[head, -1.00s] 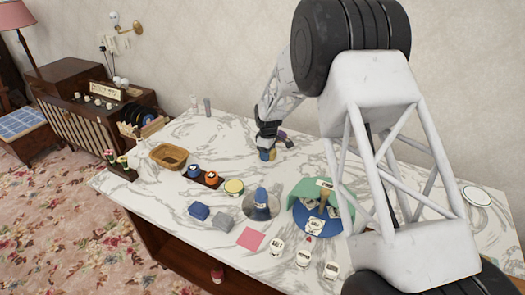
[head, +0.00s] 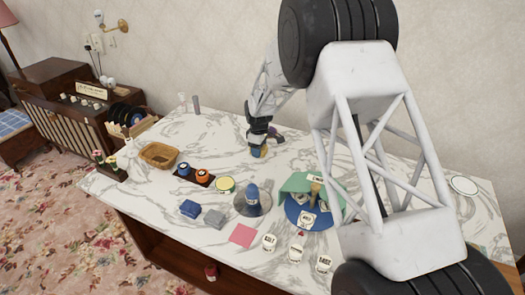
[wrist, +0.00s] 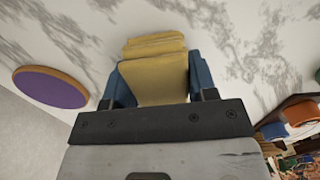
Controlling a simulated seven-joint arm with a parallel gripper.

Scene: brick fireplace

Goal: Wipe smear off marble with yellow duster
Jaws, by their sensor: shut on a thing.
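My gripper (head: 258,152) is low over the back middle of the white marble top (head: 325,155). Its blue fingers are shut on the yellow duster (wrist: 156,68), a folded pad that fills the space between them in the wrist view. The duster is close to the marble; I cannot tell whether it touches. I cannot pick out a smear from the grey veins, and the marble under the duster is hidden.
A purple-topped disc (wrist: 50,88) lies left of the duster in the wrist view.

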